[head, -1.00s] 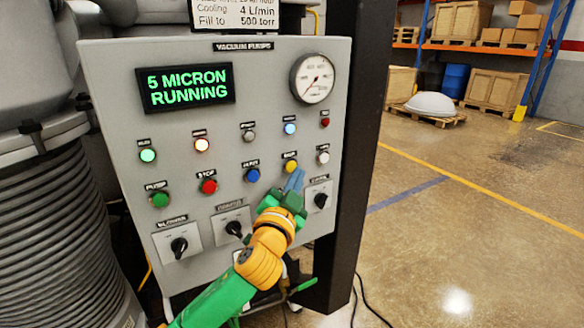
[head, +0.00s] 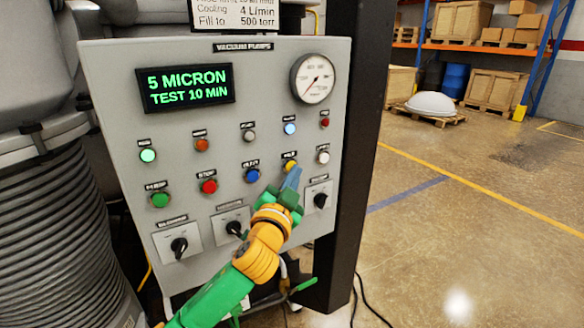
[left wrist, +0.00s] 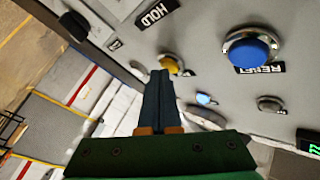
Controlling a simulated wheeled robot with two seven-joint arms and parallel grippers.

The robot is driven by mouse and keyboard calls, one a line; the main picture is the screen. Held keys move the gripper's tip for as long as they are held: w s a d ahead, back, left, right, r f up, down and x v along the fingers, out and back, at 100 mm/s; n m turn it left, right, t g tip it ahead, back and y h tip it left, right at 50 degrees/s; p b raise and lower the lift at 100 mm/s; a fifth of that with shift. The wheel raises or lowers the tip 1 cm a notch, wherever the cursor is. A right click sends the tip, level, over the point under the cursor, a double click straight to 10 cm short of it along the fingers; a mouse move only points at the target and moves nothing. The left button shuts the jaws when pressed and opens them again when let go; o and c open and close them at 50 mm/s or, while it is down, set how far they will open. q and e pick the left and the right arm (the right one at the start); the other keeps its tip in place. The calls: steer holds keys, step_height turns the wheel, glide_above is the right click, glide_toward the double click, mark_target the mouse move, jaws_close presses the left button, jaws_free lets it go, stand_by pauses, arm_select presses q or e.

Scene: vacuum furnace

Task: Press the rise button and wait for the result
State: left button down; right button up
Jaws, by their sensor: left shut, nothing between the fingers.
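The control panel (head: 120,100) has a display (head: 185,88) reading "5 MICRON TEST 10 MIN". My left gripper (head: 293,172) is shut and empty, its blue fingertips at the yellow button (head: 290,165), covering part of it. In the left wrist view the fingertips (left wrist: 160,74) overlap the edge of the yellow button (left wrist: 172,64); whether they touch it I cannot tell. A HOLD label (left wrist: 157,12) shows there. The small label above the yellow button is too blurred to read, and I cannot make out a "rise" label. My right gripper is not in view.
A blue button (head: 252,175) and red button (head: 208,186) sit left of the yellow one. A black rotary knob (head: 320,200) is below right, and a gauge (head: 313,79) above. A black post (head: 355,150) stands right of the panel, with open floor beyond.

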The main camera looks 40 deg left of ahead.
arm_select(q)
steer(key=shift+d, duration=0.1)
stand_by(0.5)
steer(key=shift+s+d, duration=0.25)
steer(key=shift+d, duration=0.3)
steer(key=d, duration=0.1)
steer(key=s+d, duration=0.1)
steer(key=d, duration=0.1)
steer(key=s+d+p, duration=0.1)
steer(key=shift+d, duration=0.3)
steer(key=shift+f, duration=0.1)
stand_by(0.5)
